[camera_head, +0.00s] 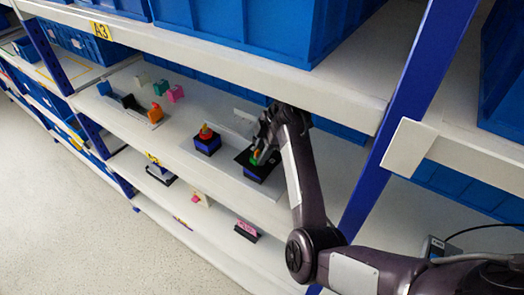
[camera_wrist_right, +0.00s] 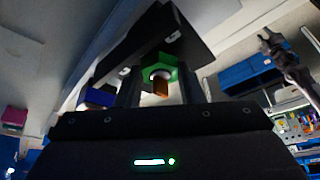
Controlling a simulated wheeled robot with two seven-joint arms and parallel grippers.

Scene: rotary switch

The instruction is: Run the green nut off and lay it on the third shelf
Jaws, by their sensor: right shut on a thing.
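The green nut (camera_head: 254,160) is on a blue block (camera_head: 256,173) with a black base, on the shelf board below the A3 label. In the right wrist view the green hexagonal nut (camera_wrist_right: 172,68) sits around an orange-brown stud (camera_wrist_right: 161,86) with a pale ring. My right gripper (camera_head: 261,154) is shut on the nut; its fingers (camera_wrist_right: 160,88) stand on both sides of it in the right wrist view. Whether the nut still engages a thread is hidden. My left gripper does not show in the head view.
A second blue block (camera_head: 207,145) with red and yellow parts stands left of my right gripper. Coloured pieces (camera_head: 155,113) lie farther left. Blue bins (camera_head: 255,28) fill the shelf above, whose edge is close over my arm. Lower boards hold a pink-and-black item (camera_head: 247,229) with bare room around.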

